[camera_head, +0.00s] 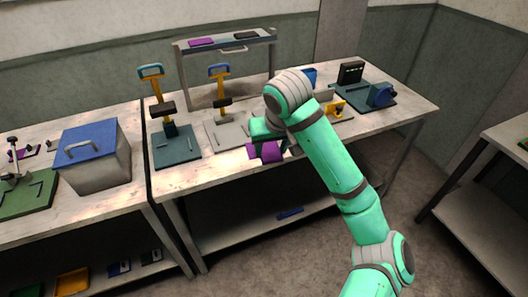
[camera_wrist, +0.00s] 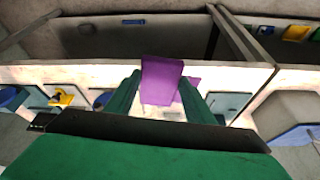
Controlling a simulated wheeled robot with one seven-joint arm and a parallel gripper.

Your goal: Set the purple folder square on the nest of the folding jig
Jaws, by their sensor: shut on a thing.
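My gripper (camera_head: 264,132) is shut on a purple folder (camera_wrist: 162,79) near the table's front edge. The folder's flat face shows between the two fingers in the wrist view. In the head view the purple folder (camera_head: 270,152) shows below my gripper. A second purple patch (camera_wrist: 190,84) shows behind it, to the right in the wrist view. I cannot tell whether this is another leaf of the folder or a separate piece. A light grey plate (camera_head: 227,134) with a yellow-handled press stands left of my gripper. I cannot tell which fixture is the folding jig; my arm hides part of the table.
A dark plate (camera_head: 178,148) with a teal-handled press stands farther left, and a blue-lidded box (camera_head: 95,154) beyond it. A raised shelf (camera_head: 224,40) at the back holds a flat purple piece (camera_head: 201,42).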

